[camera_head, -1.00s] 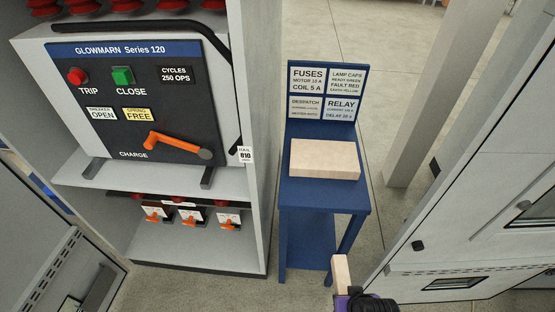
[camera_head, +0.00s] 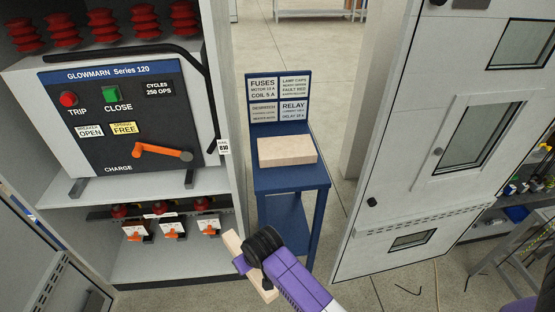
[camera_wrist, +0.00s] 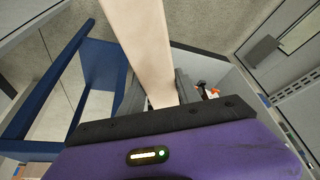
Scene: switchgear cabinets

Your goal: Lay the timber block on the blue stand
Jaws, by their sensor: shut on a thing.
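The timber block (camera_head: 234,246) is a long, pale wooden bar. My gripper (camera_head: 245,264) is shut on it, in front of and below the blue stand (camera_head: 290,181) in the head view. The bar is tilted in the picture and apart from the stand's top. In the wrist view the timber block (camera_wrist: 145,45) runs up and away between the two grey fingers of my gripper (camera_wrist: 158,92). The blue stand (camera_wrist: 100,65) shows there at the left, its legs and frame visible. A pale, box-shaped block (camera_head: 287,151) lies on the stand's top.
The stand's back panel (camera_head: 279,98) carries white label plates. A switchgear cabinet (camera_head: 125,120) with an orange charge handle (camera_head: 160,151) stands close on the left. A white cabinet door (camera_head: 420,150) stands on the right. A bare strip of stand top lies before the pale block.

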